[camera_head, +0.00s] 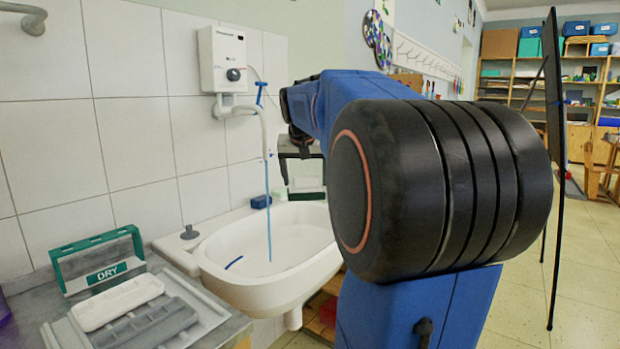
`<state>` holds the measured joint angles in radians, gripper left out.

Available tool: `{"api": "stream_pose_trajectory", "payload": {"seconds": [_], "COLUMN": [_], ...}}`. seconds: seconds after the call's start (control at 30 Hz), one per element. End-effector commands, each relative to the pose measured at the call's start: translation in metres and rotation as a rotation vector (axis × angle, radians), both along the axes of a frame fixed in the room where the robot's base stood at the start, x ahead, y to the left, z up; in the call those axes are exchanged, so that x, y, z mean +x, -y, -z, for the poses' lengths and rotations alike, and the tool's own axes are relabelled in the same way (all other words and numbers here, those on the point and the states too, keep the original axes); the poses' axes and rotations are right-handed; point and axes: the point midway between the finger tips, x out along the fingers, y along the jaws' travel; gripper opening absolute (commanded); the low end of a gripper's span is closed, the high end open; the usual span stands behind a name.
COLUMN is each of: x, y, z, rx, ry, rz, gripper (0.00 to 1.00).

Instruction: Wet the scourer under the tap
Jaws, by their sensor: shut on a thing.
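The tap (262,125) comes from a white water heater on the tiled wall. A thin blue stream of water (268,215) falls from its spout into the white basin (220,268). My gripper (302,168) points down over the back right of the basin, partly hidden by my own arm.
A small dark blue block (261,201) sits on the basin's back rim. A grey plug (189,232) lies on its left corner. A green holder marked DRY (98,262) and a tray (150,318) stand on the left counter. My arm hides the basin's right side.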

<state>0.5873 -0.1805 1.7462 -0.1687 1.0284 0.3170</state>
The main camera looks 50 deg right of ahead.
Motion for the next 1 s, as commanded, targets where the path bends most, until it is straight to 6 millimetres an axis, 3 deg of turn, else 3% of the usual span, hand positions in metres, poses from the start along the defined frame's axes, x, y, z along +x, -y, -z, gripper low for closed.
{"api": "stream_pose_trajectory", "payload": {"seconds": [1.0], "x": [0.08], "y": [-0.011], "z": [0.016], "rx": [0.0], "ry": [0.0], "rz": [-0.001], "gripper": [0.61]}}
